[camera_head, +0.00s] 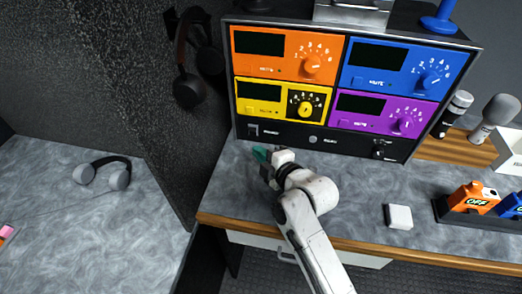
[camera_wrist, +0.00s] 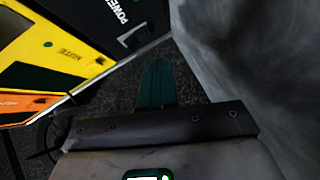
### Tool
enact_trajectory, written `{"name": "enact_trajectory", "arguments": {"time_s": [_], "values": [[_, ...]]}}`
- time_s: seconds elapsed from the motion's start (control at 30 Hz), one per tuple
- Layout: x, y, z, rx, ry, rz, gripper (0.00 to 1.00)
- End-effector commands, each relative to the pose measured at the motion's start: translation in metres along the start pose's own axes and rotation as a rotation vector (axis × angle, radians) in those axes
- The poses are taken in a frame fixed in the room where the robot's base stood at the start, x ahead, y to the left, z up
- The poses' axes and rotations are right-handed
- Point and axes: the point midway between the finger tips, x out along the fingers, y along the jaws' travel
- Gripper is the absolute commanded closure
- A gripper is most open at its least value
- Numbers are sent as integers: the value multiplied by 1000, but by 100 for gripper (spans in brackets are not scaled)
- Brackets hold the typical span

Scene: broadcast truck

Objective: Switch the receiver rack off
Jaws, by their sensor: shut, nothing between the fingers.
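The receiver rack (camera_head: 320,143) stands at the back of the desk, with orange, blue, yellow and purple units above a black bottom panel. A small rocker-like power switch (camera_head: 253,130) sits at the panel's left end. In the wrist view the switch (camera_wrist: 133,38) shows beside the word POWER, near the upper middle. My gripper (camera_head: 261,155) is shut and empty, just in front of and below the switch, apart from it as far as I can tell. Its teal fingertips (camera_wrist: 157,82) point toward the panel's edge. Whether the switch is on or off is too small to tell.
The desk (camera_head: 350,200) is clear in front of the rack except a white block (camera_head: 398,216). Orange (camera_head: 474,197) and blue packs stand in a dark holder at right. A microphone (camera_head: 494,117) stands behind. A dark partition (camera_head: 150,90) rises close left, with headphones (camera_head: 187,85) hanging there.

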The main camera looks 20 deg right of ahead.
Motion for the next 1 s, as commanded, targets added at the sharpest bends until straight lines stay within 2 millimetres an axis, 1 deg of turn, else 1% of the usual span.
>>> {"name": "enact_trajectory", "arguments": {"time_s": [0.03, 0.4, 0.5, 0.7, 1.0], "values": [[-8, -4, 1, 0, -1, -1, 100], [-66, -15, 2, 0, -1, -2, 100], [-76, -17, 2, 1, -1, -1, 100], [-86, -17, 2, 2, -1, 0, 100], [-86, -17, 2, 2, -1, 0, 100]]}}
